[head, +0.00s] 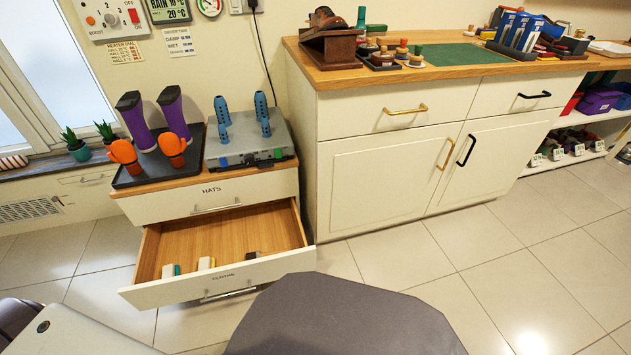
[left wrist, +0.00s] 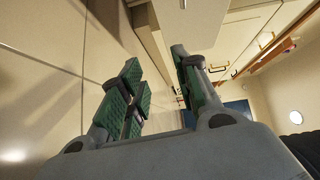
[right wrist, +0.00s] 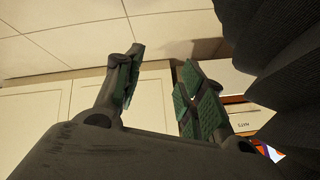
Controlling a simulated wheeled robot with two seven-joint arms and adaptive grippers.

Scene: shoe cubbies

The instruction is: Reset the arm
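My left gripper (left wrist: 155,60) shows in the left wrist view with its two green-padded fingers apart and nothing between them. Floor tiles and pale cabinet fronts lie beyond it. My right gripper (right wrist: 160,65) shows in the right wrist view, also with its fingers apart and empty. Pale cabinet doors and floor lie beyond it, and a dark pleated surface fills the upper right. Neither gripper shows in the head view, and neither touches any object.
The lower drawer (head: 222,238) of the small cabinet stands open with a few small items inside. A boot tray (head: 130,180) and a grey boot dryer (head: 247,148) sit on top. A long cabinet (head: 385,155) with a wooden top is to the right. Tiled floor (head: 470,250) is clear there.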

